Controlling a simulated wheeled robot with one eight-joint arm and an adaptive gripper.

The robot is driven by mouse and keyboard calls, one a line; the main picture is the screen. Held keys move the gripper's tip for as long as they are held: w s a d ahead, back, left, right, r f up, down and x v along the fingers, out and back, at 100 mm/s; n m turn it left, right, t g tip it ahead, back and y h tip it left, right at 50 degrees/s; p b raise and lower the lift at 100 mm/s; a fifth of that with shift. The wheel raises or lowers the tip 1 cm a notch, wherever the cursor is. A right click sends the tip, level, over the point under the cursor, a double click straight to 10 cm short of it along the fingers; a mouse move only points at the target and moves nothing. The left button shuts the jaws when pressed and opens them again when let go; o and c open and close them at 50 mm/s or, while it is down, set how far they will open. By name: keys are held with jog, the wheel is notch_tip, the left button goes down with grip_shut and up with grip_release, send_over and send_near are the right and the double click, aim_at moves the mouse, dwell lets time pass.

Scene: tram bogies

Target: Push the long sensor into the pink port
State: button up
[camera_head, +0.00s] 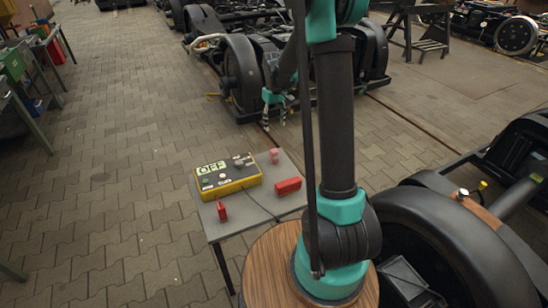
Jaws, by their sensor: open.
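My gripper (274,112) hangs in the middle of the view, beyond my arm, in front of a bogie's wheel. Its fingers point down and stand apart with nothing seen between them. A small grey table (262,212) stands below and nearer. On it lie a small upright red piece (221,210), a red block (288,186) and a small pinkish-red piece (274,156). I cannot tell which, if any, is the long sensor.
A yellow control box (228,178) marked OFF, with knobs and a cable, takes up the table's left part. A dark bogie (455,235) fills the lower right. Another bogie (240,75) stands behind. Green workbenches (40,110) line the left. The paved floor at left is clear.

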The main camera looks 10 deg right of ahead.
aim_at(274, 150)
notch_tip(274, 150, down, 12)
jog(key=shift+r, duration=0.2)
jog(key=shift+f, duration=0.3)
jog(key=shift+s+a+f, duration=0.1)
jog(key=shift+f, duration=2.5)
jog(key=c, duration=1.2)
jog(key=shift+o, duration=0.2)
jog(key=shift+r, duration=0.1)
notch_tip(274, 150, up, 20)
